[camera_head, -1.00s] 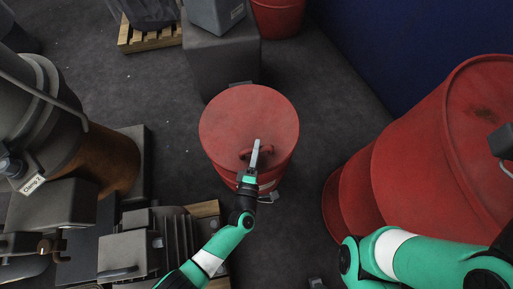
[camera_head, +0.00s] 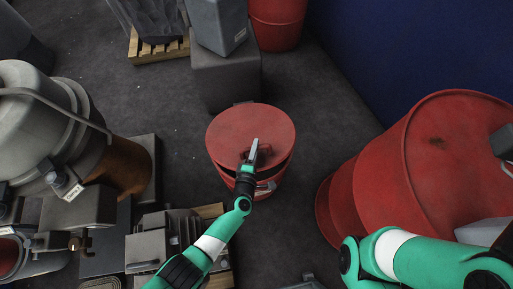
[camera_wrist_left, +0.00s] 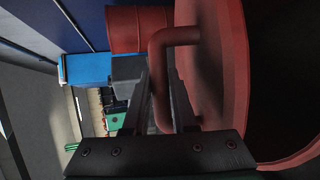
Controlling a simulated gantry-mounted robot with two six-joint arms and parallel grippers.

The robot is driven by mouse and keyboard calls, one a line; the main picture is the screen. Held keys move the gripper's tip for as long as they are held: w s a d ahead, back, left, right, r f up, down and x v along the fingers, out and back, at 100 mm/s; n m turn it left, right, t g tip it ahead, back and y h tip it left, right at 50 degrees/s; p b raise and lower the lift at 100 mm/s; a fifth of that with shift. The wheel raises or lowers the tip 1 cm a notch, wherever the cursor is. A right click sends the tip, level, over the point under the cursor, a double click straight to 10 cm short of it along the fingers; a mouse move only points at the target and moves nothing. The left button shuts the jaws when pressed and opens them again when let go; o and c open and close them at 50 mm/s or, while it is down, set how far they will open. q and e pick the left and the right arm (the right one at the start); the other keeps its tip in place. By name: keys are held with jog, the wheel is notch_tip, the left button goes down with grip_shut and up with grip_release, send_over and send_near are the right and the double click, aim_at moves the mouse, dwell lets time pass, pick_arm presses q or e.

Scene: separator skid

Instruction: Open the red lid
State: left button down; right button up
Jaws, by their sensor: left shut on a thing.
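The red lid (camera_head: 235,122) is a round disc on a red drum (camera_head: 223,173) in the middle of the head view. Its near edge is raised, with a dark gap between it and the drum rim. My left gripper (camera_head: 254,150) is shut on the lid's handle near that edge. In the left wrist view the red bar handle (camera_wrist_left: 158,65) runs between the two fingers (camera_wrist_left: 162,105), and the lid (camera_wrist_left: 215,75) stands at the right. My right arm crosses the lower right of the head view; its fingers do not show.
A large red barrel (camera_head: 385,185) stands to the right. A grey vessel (camera_head: 40,115) and grey machinery (camera_head: 150,250) stand at the left. A grey box (camera_head: 225,80) is close behind the drum. Bare dark floor lies between drum and barrel.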

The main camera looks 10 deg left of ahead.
pick_arm(q)
jog(key=w+a+r+g+p, duration=0.2)
jog(key=w+r+p, duration=0.4)
jog(key=r+p, duration=0.2)
jog(key=shift+a+r+n, duration=0.3)
jog(key=shift+a+r, duration=0.05)
jog(key=shift+r, duration=0.2)
pick_arm(e)
notch_tip(320, 180, up, 10)
pick_arm(q)
jog(key=c, duration=0.7)
grip_release()
pick_arm(e)
jog(key=shift+r, duration=0.1)
